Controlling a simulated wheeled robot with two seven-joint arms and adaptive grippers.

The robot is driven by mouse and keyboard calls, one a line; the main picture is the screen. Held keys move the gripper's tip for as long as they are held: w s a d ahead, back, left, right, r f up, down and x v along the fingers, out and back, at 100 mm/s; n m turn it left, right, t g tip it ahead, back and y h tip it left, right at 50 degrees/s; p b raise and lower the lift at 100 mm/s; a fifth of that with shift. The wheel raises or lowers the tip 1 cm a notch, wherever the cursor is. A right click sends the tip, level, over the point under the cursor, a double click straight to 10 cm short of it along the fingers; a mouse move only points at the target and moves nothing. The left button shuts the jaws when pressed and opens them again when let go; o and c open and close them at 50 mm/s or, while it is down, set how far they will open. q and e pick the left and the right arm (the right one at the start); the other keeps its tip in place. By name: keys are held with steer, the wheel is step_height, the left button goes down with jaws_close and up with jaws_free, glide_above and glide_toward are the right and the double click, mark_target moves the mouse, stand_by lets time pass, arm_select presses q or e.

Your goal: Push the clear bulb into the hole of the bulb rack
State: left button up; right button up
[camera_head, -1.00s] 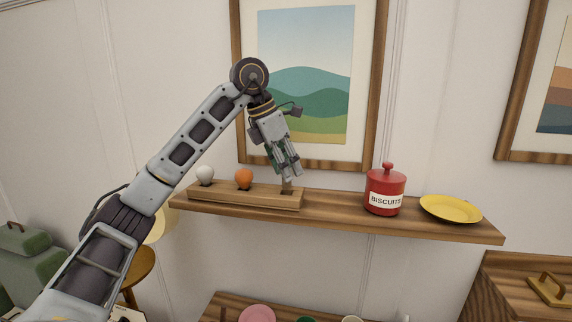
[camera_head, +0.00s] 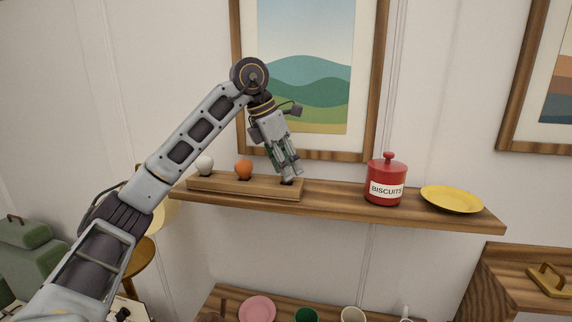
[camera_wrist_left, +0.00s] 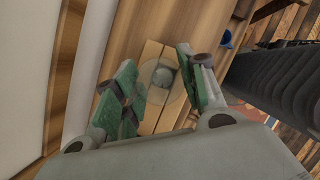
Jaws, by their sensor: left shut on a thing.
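The bulb rack (camera_head: 220,187) is a wooden block on the wall shelf. A white bulb (camera_head: 205,166) and an orange bulb (camera_head: 244,170) stand in its left and middle places. My left gripper (camera_head: 290,176) points down at the rack's right end, with its fingertips close to the dark hole there. In the left wrist view its green-padded fingers are on either side of the clear bulb (camera_wrist_left: 163,77), a faint round shape over the rack (camera_wrist_left: 147,52). The gripper is shut on the bulb. The bulb's lower end and the hole's inside are hidden. My right gripper is not in view.
A red biscuit jar (camera_head: 386,181) and a yellow plate (camera_head: 451,199) stand on the shelf (camera_head: 335,204) to the right. A framed picture (camera_head: 308,80) hangs behind my gripper. The shelf is bare between rack and jar.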

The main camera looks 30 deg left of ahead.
arm_select(q)
steer(key=shift+f+b, duration=0.4)
steer(key=shift+f, duration=0.2)
stand_by(1.0)
steer(key=o, duration=1)
steer(key=v, duration=1.2)
stand_by(0.4)
steer(key=shift+f, duration=0.1)
stand_by(0.5)
